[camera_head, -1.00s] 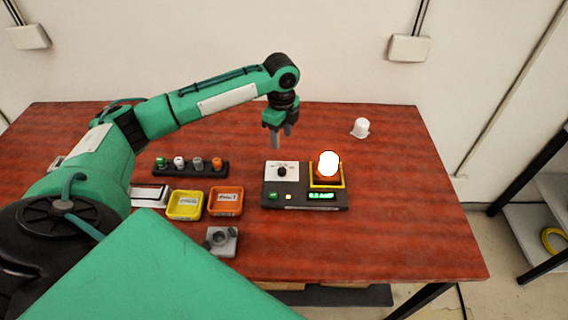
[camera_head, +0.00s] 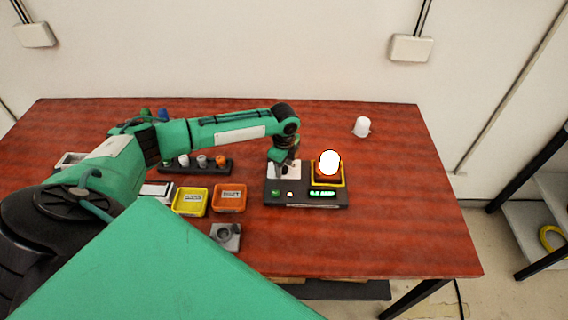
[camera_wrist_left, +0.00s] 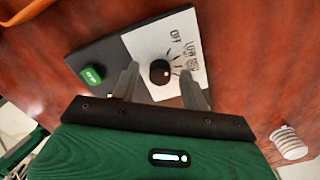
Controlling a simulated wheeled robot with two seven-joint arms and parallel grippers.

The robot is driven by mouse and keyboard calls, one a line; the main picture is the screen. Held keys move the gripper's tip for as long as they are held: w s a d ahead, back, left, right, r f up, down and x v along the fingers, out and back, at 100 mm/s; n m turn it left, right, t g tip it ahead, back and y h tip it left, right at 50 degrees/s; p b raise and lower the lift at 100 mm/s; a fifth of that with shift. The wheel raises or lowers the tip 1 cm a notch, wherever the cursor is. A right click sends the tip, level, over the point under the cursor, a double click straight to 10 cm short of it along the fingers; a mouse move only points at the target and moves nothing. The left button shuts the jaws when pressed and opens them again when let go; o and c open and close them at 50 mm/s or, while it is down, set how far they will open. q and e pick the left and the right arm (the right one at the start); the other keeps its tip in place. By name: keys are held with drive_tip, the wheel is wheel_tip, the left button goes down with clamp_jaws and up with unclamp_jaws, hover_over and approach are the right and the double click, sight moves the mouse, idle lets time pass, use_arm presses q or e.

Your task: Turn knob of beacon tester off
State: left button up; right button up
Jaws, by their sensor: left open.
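The beacon tester (camera_head: 335,200) is a dark box on the table with a white dial plate, a green button, a lit green display and a beacon (camera_head: 329,164) glowing white in a yellow-framed socket. My left gripper (camera_head: 283,172) is over the dial plate and hides the knob in the head view. In the left wrist view the black knob (camera_wrist_left: 160,72) sits on the white plate (camera_wrist_left: 185,50), marked OFF and other words. The open fingers of my left gripper (camera_wrist_left: 158,88) are on either side of the knob, with gaps visible. My right gripper is not in view.
A yellow bin (camera_head: 190,202) and an orange bin (camera_head: 229,198) stand left of the tester. Behind them is a rack (camera_head: 196,165) of small coloured caps. A grey block (camera_head: 226,236) lies in front. A white dome (camera_head: 361,126) stands at back right. The table's right side is clear.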

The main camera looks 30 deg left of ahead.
use_arm(q)
drive_tip(key=shift+c, duration=0.5)
drive_tip(key=c, duration=0.9)
drive_tip(key=shift+r+n+p, duration=0.2)
drive_tip(key=shift+n+p, duration=1.2)
drive_tip(key=shift+p, duration=0.15)
drive_tip(key=shift+f+n+p, duration=0.15)
drive_tip(key=shift+n+p, duration=1.15)
drive_tip(key=shift+n, duration=0.3)
drive_tip(key=o, duration=1)
